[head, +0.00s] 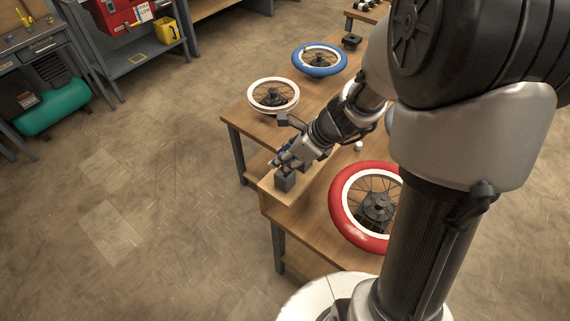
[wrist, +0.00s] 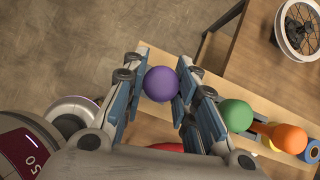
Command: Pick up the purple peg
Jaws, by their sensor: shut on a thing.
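The purple peg (wrist: 161,83) shows its round purple head in the wrist view, between the two fingers of my gripper (wrist: 160,92). The fingers are shut on it from both sides. The lower part of the peg is hidden below its head, so I cannot tell whether it is clear of the wood. In the head view my gripper (head: 286,164) is over the near left end of a light wooden board or rack, and I cannot make out the peg there.
A green peg (wrist: 236,115) and an orange peg (wrist: 287,138) stand to the right of my gripper. A red wheel (head: 345,207) lies on the workbench, with a white wheel (head: 273,95) and a blue wheel (head: 320,60) farther back. Open floor lies left of the bench.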

